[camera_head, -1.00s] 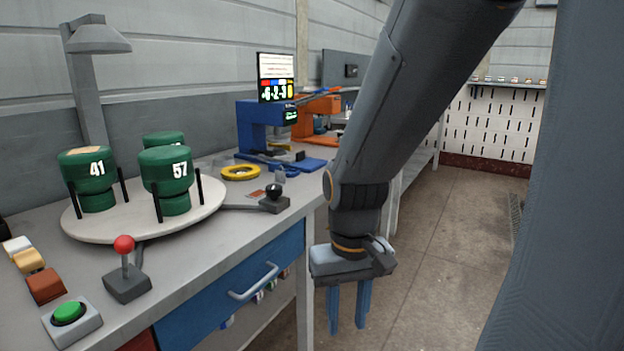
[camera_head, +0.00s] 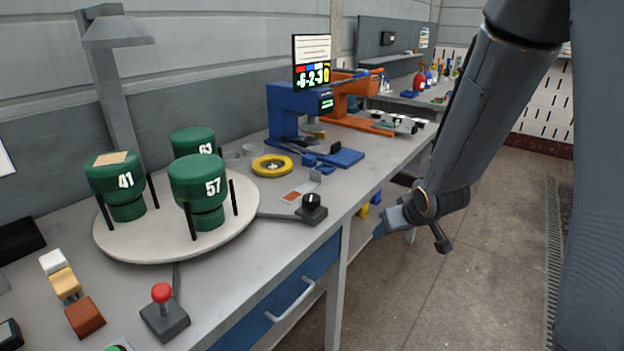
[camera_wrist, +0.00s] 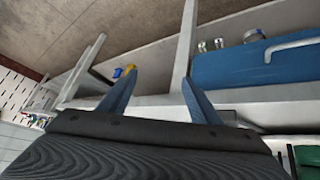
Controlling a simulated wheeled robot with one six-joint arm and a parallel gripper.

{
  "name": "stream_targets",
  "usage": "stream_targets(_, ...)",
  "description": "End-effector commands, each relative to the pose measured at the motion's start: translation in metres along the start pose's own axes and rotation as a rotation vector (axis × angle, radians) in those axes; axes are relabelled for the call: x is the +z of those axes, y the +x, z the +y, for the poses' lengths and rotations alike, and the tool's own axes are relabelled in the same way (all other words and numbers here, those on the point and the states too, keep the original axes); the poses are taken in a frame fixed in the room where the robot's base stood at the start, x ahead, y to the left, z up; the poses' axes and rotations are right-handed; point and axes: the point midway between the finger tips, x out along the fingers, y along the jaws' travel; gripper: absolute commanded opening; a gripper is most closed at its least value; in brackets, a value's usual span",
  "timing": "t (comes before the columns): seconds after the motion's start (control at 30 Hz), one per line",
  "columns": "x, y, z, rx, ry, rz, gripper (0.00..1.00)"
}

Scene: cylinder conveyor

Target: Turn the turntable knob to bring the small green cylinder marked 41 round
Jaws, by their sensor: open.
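The green cylinder marked 41 (camera_head: 118,182) stands upright at the left of the round white turntable (camera_head: 150,247), between black posts. Green cylinders marked 57 (camera_head: 197,182) and 63 (camera_head: 190,141) share the turntable. A black knob (camera_head: 311,204) on a small grey base sits on the bench to the right of the turntable, joined to it by a flat grey arm. My gripper (camera_head: 380,229) is off the bench's front edge, to the right of the knob. In the wrist view its two blue fingers (camera_wrist: 157,95) are apart with nothing between them.
A red-ball joystick (camera_head: 163,303) stands at the bench front. A yellow ring (camera_head: 272,165) and a blue machine (camera_head: 292,112) with a screen are behind the knob. A blue drawer (camera_head: 270,306) with a handle is below the bench. Open floor lies to the right.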

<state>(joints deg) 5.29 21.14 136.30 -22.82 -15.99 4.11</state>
Motion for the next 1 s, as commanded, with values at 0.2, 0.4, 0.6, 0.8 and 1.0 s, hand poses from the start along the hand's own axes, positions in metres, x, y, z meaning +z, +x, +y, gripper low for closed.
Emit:
stream_targets(0.2, -0.075, 0.002, -0.075, -0.204, -0.136, 0.306, 0.58)
stream_targets(0.4, -0.102, -0.010, -0.129, -0.358, -0.174, 0.484, 0.58)
stream_targets(0.6, -0.110, -0.011, -0.148, -0.410, -0.181, 0.539, 0.58)
stream_targets(0.8, -0.123, 0.010, -0.160, -0.411, -0.181, 0.540, 0.58)
stream_targets(1.0, -0.136, 0.033, -0.172, -0.409, -0.180, 0.540, 0.58)
